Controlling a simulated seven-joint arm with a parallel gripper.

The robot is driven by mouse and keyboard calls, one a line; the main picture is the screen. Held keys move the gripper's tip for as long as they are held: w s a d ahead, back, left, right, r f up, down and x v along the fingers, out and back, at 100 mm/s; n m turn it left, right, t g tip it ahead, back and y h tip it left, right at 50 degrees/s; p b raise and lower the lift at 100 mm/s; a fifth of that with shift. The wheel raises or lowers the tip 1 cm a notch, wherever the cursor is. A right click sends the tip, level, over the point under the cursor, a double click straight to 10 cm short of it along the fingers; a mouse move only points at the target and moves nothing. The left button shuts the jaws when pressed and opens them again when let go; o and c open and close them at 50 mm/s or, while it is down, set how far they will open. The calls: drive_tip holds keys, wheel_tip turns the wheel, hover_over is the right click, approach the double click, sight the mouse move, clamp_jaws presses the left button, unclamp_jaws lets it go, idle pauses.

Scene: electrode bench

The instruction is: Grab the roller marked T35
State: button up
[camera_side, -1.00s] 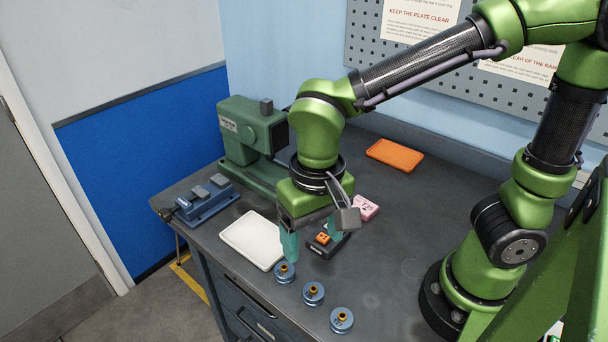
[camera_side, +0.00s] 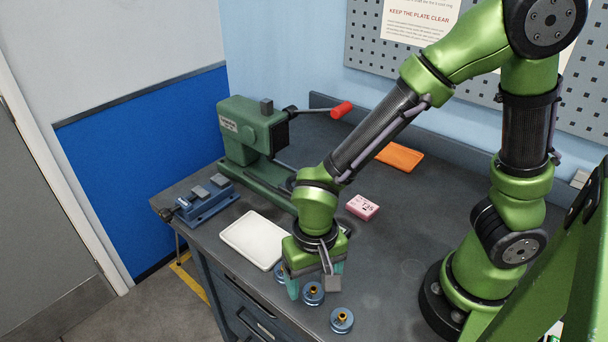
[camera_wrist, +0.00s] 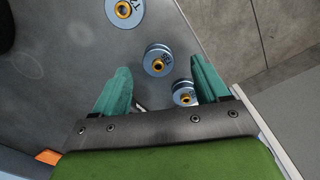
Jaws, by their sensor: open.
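Three blue rollers with brass hubs stand in a row near the bench's front edge. In the side view the left roller (camera_side: 280,275) is partly hidden by my gripper, the middle roller (camera_side: 313,296) is at its front, and the right roller (camera_side: 341,321) is clear of it. The wrist view shows one roller at the top (camera_wrist: 120,14), one in the middle (camera_wrist: 158,62) and one close to the right finger (camera_wrist: 184,94). Their markings are too small to read surely. My gripper (camera_wrist: 160,66) is open and empty, pointing down above the left and middle rollers.
A white tray (camera_side: 250,238) lies left of my gripper. A pink block (camera_side: 362,207) with a small label and an orange tray (camera_side: 400,157) are behind. A blue vise (camera_side: 207,201) and a green machine (camera_side: 250,135) with a red-knobbed lever stand at the left.

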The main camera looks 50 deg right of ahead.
sight(314, 288)
drive_tip(key=f, duration=0.4)
drive_tip(key=shift+w+d+f, duration=0.15)
drive_tip(key=shift+d+f, duration=0.05)
drive_tip(key=shift+d, duration=0.1)
drive_tip(key=shift+c, duration=0.5)
